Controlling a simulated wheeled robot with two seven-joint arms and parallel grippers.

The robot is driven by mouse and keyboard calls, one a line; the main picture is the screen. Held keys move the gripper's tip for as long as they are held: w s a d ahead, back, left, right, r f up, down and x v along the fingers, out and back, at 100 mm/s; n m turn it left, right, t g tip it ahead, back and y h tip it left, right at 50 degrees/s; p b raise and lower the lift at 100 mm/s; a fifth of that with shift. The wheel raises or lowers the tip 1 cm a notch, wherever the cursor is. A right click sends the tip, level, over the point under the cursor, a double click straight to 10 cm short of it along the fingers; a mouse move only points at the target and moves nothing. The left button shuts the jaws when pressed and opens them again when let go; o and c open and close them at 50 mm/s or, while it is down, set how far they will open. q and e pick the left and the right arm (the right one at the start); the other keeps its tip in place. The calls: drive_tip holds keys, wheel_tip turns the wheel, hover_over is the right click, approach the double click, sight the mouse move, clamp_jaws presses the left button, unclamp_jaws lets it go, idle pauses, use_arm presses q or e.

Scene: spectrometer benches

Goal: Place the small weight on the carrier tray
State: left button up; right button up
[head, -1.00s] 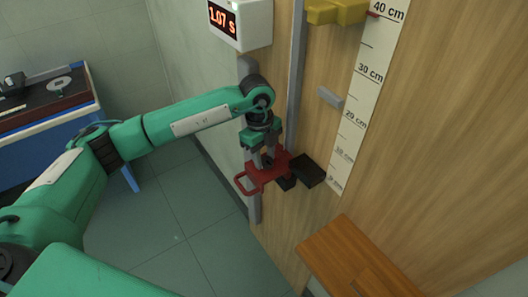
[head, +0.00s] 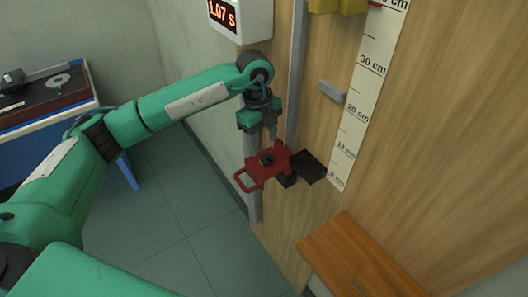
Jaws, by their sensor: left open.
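The red carrier tray (head: 253,176) with a loop handle on its left side sits low on the upright rail against the wooden panel. A small dark round weight (head: 267,159) rests on top of the tray. My left gripper (head: 261,141) is just above the tray and the weight, pointing down. Its fingers are apart, and nothing shows between them. My right gripper is not in view.
A black block (head: 308,166) juts out just right of the tray. A ruler (head: 365,90) runs up the panel, with a grey block (head: 332,91) beside it. A wooden stool-like top (head: 350,255) stands below. A blue bench (head: 50,140) is at left.

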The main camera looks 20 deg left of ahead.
use_arm(q)
wheel_tip(320, 180, up, 8)
drive_tip(key=b, duration=0.1)
drive_tip(key=shift+w+a+f, duration=0.2)
drive_tip(key=shift+a, duration=0.2)
